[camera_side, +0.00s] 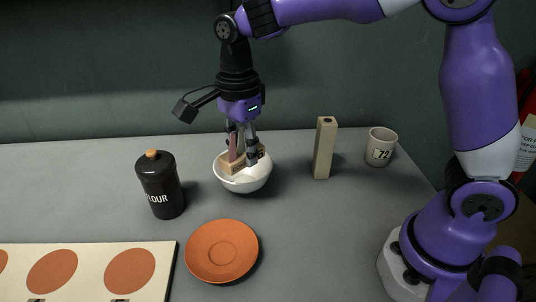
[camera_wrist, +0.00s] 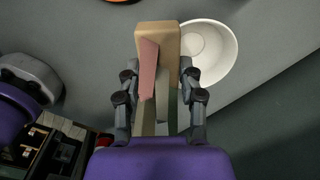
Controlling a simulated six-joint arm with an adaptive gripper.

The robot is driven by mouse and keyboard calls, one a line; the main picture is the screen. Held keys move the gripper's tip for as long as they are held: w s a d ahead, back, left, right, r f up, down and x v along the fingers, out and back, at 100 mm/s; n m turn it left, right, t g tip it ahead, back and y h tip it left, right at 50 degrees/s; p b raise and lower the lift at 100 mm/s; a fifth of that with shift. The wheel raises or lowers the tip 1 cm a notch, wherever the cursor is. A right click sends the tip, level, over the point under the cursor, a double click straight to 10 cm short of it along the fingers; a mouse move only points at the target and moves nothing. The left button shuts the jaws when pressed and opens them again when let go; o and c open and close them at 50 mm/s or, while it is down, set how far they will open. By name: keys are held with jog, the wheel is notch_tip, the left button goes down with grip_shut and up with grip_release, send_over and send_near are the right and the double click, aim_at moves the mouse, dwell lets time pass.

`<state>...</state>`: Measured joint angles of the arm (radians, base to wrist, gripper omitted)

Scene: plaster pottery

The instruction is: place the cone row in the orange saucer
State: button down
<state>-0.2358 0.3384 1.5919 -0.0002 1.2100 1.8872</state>
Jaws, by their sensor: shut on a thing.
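The cone row is a tan block with slim upright cones, one of them pink. It shows at my fingers in the side view (camera_side: 232,165) and in the wrist view (camera_wrist: 158,38). My gripper (camera_side: 243,150) is shut on it, with a finger on either side in the wrist view (camera_wrist: 160,90). In the side view the cone row overlaps the white bowl; whether they touch is unclear. The orange saucer (camera_side: 222,251) lies empty on the table, nearer the camera than the bowl. Only its edge shows at the top of the wrist view (camera_wrist: 122,1).
The white bowl (camera_side: 245,184) stands below my gripper and also shows in the wrist view (camera_wrist: 226,50). A black flour jar (camera_side: 160,187) stands left, a wooden post (camera_side: 324,150) and a cup (camera_side: 380,147) right. A pale board (camera_side: 95,255) with orange discs lies front left.

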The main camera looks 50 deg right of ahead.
jog(key=s+a+r+n, duration=0.1)
jog(key=s+a+n, duration=0.9)
jog(key=s+a, duration=0.55)
send_near(223, 253)
jog(key=shift+s, duration=0.1)
jog(key=shift+f, duration=2.05)
jog(key=shift+f, duration=0.25)
jog(key=shift+f, duration=0.35)
jog(key=shift+c, duration=2.3)
grip_release()
